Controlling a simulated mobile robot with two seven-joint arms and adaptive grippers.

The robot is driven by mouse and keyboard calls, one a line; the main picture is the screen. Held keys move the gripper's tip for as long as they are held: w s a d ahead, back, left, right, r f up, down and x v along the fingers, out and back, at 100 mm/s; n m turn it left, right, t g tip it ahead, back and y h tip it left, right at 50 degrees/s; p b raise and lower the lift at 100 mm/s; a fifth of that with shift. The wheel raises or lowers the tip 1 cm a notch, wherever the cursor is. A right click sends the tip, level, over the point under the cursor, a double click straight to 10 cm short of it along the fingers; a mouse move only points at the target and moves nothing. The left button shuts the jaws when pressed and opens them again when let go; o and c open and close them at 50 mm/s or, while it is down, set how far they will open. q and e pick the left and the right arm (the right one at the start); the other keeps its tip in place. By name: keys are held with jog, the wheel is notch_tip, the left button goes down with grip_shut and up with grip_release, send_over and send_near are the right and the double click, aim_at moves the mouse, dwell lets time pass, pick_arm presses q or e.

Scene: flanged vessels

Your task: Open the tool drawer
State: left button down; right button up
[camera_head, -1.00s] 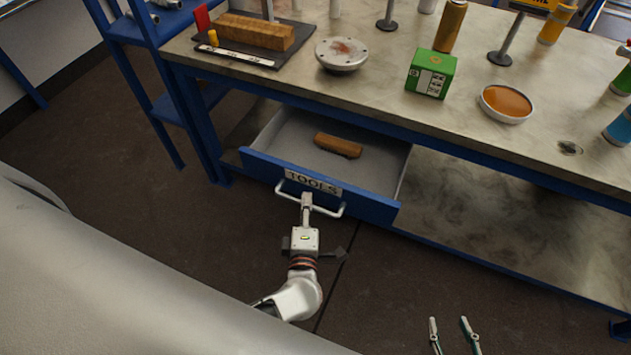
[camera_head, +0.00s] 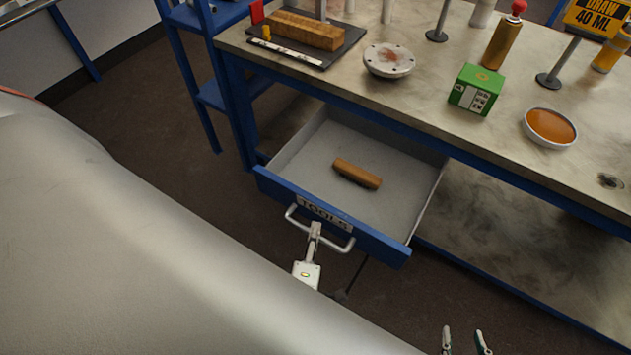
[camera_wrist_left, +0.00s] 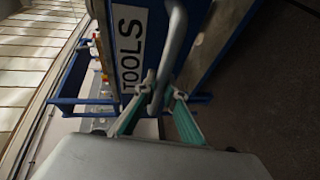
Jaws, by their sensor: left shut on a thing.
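The tool drawer (camera_head: 290,193) under the workbench is pulled well out, with its blue front and TOOLS label (camera_head: 325,214) facing me. Inside its grey tray lies a wooden-brown block (camera_head: 357,174). My left gripper (camera_head: 314,232) is shut on the drawer's pale bar handle (camera_head: 340,246). In the left wrist view, the handle (camera_wrist_left: 172,50) passes between the green-padded fingers of my left gripper (camera_wrist_left: 162,92), beside the TOOLS label. My right gripper (camera_head: 466,338) shows at the bottom edge, its two fingertips apart, empty, over the floor.
On the workbench (camera_head: 430,90) stand a green box (camera_head: 476,89), a dish of orange liquid (camera_head: 550,127), a round flange (camera_head: 389,60), a dark board with a wooden block (camera_head: 306,30) and bottles. A blue shelf rack (camera_head: 205,60) stands left. Dark floor lies before the drawer.

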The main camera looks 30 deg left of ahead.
pick_arm(q)
jog(key=c, duration=2.1)
grip_release()
